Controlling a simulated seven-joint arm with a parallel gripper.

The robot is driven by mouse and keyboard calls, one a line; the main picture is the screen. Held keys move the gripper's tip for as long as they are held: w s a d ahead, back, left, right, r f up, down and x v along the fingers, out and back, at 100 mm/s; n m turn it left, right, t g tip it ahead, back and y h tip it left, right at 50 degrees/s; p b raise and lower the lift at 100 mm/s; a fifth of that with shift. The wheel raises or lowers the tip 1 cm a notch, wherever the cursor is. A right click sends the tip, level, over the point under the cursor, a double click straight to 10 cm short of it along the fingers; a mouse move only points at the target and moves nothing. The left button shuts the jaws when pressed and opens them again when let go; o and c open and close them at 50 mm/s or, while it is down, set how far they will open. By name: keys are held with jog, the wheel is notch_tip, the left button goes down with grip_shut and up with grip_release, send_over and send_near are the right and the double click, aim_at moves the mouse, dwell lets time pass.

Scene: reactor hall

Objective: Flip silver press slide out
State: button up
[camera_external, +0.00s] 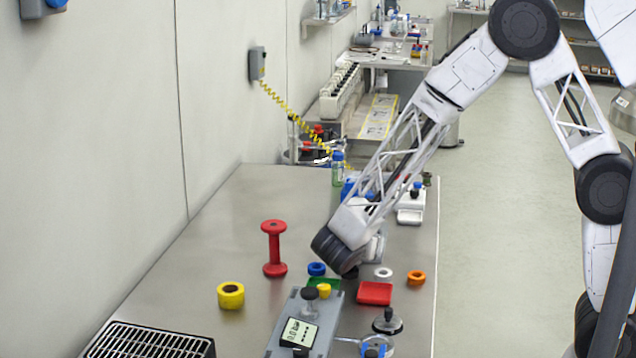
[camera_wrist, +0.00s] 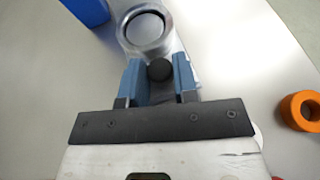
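The silver press shows in the wrist view as a round silver ring (camera_wrist: 147,32) with a grey centre, above a black ball knob (camera_wrist: 160,70). My gripper (camera_wrist: 160,76) has its two blue-grey fingers apart, one on each side of the knob. The knob nearly fills the gap; I cannot tell whether the fingers press on it. In the external view my wrist hides my fingertips and most of the press; only a small silver part (camera_external: 376,248) shows beside the wrist.
An orange ring (camera_wrist: 305,110) lies right of my gripper. A red tray (camera_external: 375,293), white ring (camera_external: 383,272) and blue ring (camera_external: 317,268) lie close by. A red spool (camera_external: 274,248) stands left. A grey device with a display (camera_external: 302,330) is at the front. Open tabletop lies at the back left.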

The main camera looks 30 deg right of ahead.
jog(key=o, duration=0.4)
jog(key=shift+s, duration=0.1)
jog(key=shift+a, duration=0.1)
jog(key=shift+v, duration=3.8)
jog(key=shift+r, duration=0.1)
